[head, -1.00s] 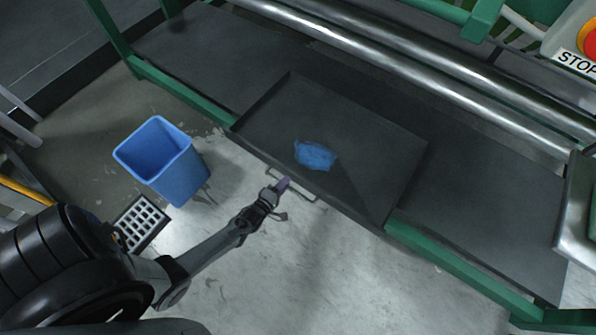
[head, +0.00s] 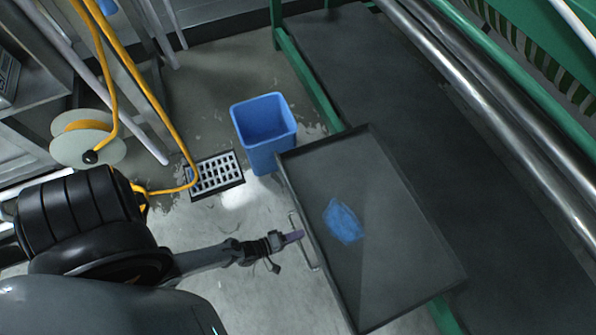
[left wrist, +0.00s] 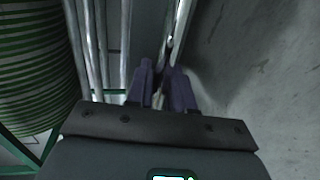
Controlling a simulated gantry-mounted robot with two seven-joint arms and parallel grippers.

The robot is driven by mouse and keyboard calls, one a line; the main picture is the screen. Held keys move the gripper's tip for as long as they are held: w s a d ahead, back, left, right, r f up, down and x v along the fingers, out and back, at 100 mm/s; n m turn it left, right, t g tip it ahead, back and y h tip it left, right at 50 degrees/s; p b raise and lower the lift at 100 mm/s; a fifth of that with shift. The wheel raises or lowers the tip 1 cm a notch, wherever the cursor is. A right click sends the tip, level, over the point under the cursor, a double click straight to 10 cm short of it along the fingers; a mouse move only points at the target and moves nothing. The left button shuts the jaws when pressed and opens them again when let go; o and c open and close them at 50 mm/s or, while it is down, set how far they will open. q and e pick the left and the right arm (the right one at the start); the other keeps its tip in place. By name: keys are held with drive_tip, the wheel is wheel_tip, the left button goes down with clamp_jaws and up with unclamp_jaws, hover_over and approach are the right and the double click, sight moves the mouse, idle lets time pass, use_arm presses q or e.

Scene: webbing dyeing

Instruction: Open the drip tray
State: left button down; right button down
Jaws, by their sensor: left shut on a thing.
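The drip tray (head: 395,235) is a dark, shallow rectangular tray that juts out from the green machine frame over the floor. A blue stain or puddle (head: 343,222) lies on its bottom. A thin metal handle (head: 313,262) is on its front edge. My left gripper (head: 297,236) is at this handle, with its purple fingertips against it. In the left wrist view the two purple fingers (left wrist: 162,92) are close together around a thin bar, which they mostly hide. My right gripper is not in either view.
A blue bin (head: 264,130) stands on the floor close to the tray's far corner. A floor drain grate (head: 215,174) lies beside it. A yellow hose and reel (head: 88,139) are at the left. Metal rollers (head: 500,110) run above the machine's bed.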

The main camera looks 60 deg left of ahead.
use_arm(q)
drive_tip(key=shift+r, duration=0.1)
drive_tip(key=c, duration=1.2)
unclamp_jaws()
drive_tip(key=shift+s, duration=0.15)
drive_tip(key=p+v, duration=0.3)
drive_tip(key=v, duration=0.7)
drive_tip(key=shift+s+a, duration=0.1)
drive_tip(key=shift+s, duration=0.25)
